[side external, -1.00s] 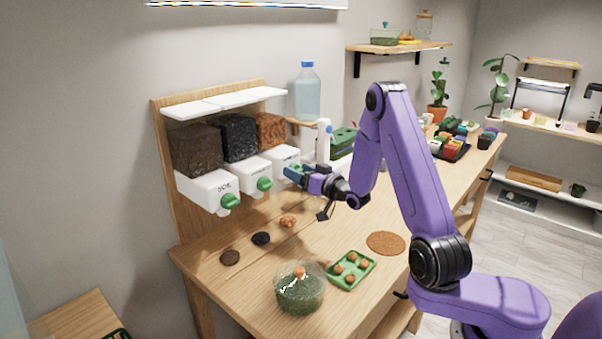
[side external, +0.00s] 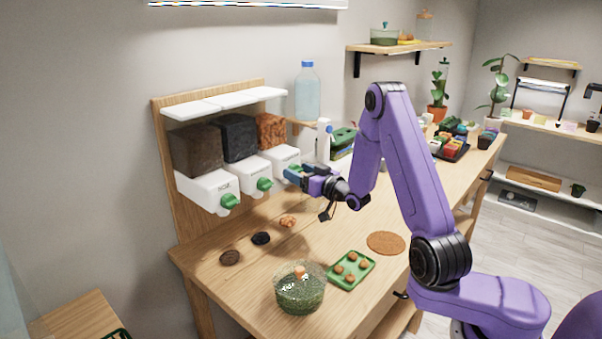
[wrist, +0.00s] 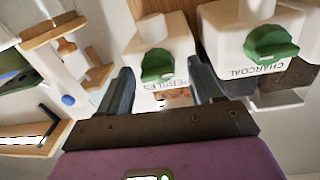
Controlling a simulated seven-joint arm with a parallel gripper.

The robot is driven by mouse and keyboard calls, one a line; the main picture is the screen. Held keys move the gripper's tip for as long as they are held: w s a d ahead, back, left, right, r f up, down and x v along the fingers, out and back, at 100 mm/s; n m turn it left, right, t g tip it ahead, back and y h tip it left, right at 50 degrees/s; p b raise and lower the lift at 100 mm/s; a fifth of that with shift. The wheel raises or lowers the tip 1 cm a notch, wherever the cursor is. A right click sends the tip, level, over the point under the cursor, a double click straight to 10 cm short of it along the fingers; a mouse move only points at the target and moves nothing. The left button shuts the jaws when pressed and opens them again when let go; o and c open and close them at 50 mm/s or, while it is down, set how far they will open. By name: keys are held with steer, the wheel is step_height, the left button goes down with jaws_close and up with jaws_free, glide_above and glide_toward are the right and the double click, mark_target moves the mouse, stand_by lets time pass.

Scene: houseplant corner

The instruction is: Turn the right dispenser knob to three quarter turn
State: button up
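The right dispenser (side external: 279,157) is a white box labelled PEBBLES in the wrist view (wrist: 175,45), under a bin of orange-brown pebbles. Its green knob (wrist: 157,66) lies between and slightly beyond my fingertips in the wrist view, with its ridge tilted. In the side view the knob is mostly hidden behind my gripper (side external: 292,173), with a bit of green showing above. My gripper (wrist: 161,70) is open, with a gap on both sides of the knob; I see no contact.
The middle dispenser, CHARCOAL, with its green knob (wrist: 271,43), is close beside my finger. The left dispenser's knob (side external: 229,202) is farther off. A spray bottle (side external: 323,140) stands behind my gripper. A glass jar (side external: 300,290) and green tray (side external: 351,285) stand in front.

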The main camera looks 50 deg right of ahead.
steer(key=shift+s, duration=0.15)
steer(key=s+a, duration=0.1)
steer(key=s, duration=1.6)
steer(key=shift+a, duration=0.15)
stand_by(0.3)
steer(key=shift+f, duration=0.1)
steer(key=w+a+f+n+g+y, duration=0.3)
steer(key=w+a+n+g, duration=0.15)
steer(key=w, duration=0.35)
steer(key=s+a+n+g, duration=0.3)
steer(key=a+n+g, duration=0.25)
steer(key=a, duration=0.55)
steer(key=s+a+r+n+g, duration=0.1)
steer(key=s+g, duration=0.3)
steer(key=s, duration=1)
steer(key=s+r+n+g+h, duration=0.1)
steer(key=s+r+n+g, duration=0.2)
steer(key=s, duration=1.1)
steer(key=shift+s+a+r+g, duration=0.15)
steer(key=shift+s+a+g, duration=0.2)
steer(key=shift+g, duration=0.05)
